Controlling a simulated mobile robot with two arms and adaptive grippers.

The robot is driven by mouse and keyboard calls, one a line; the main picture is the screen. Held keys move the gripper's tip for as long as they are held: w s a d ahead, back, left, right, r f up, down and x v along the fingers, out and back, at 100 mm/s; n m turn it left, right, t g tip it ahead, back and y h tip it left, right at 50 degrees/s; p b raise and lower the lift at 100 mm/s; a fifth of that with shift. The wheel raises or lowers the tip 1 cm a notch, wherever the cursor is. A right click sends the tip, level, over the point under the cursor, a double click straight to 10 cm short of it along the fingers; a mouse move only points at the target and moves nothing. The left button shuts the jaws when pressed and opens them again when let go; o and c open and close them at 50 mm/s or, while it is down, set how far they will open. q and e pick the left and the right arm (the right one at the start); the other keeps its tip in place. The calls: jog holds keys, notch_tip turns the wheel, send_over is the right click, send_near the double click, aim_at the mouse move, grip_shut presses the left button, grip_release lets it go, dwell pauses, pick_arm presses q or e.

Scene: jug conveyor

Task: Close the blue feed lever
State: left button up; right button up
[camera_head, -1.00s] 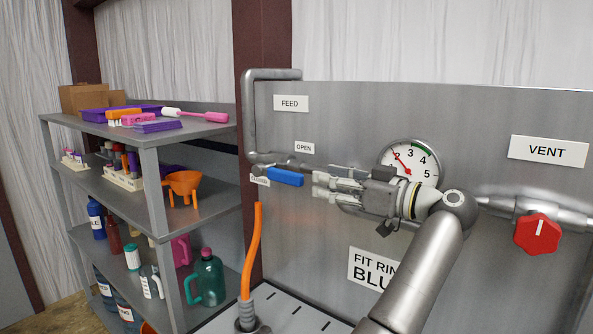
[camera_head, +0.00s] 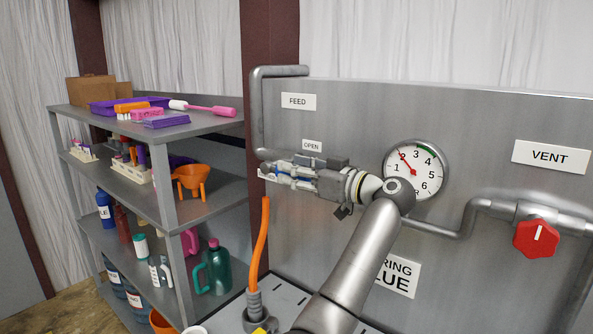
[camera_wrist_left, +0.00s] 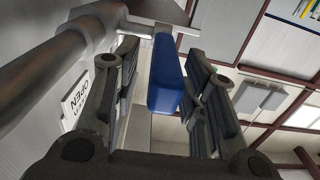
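The blue feed lever (camera_wrist_left: 166,75) sits between the fingers of my left gripper (camera_wrist_left: 163,80) in the left wrist view. Gaps show beside the lever, so the fingers are around it but not closed on it. In the head view my left gripper (camera_head: 270,174) reaches left along the panel to the feed valve, just below the OPEN label (camera_head: 312,146). The gripper hides most of the lever there; only slivers of blue show between the fingers. The lever's exact angle is hard to tell in the head view. My right gripper is not in view.
The feed pipe (camera_head: 256,115) runs down the panel's left edge. An orange hose (camera_head: 261,240) rises just below the gripper. A gauge (camera_head: 415,170) and red vent knob (camera_head: 536,238) are on the right. A loaded shelf (camera_head: 165,205) stands at left.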

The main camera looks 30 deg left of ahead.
pick_arm(q)
jog(key=c, duration=0.7)
grip_shut()
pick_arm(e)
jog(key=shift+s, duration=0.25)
pick_arm(q)
jog(key=shift+f+y+b, duration=0.35)
jog(key=shift+f+y, duration=1.2)
jog(key=shift+y, duration=0.15)
jog(key=shift+a+f+t+y+b, duration=0.25)
jog(key=shift+f+y+b, duration=0.35)
jog(key=shift+y, duration=0.3)
jog(key=shift+a+f+t+y+b, duration=0.2)
jog(key=shift+f+y+b, duration=0.4)
jog(key=shift+y, duration=0.3)
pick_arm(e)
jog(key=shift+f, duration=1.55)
pick_arm(q)
jog(key=shift+w, duration=0.1)
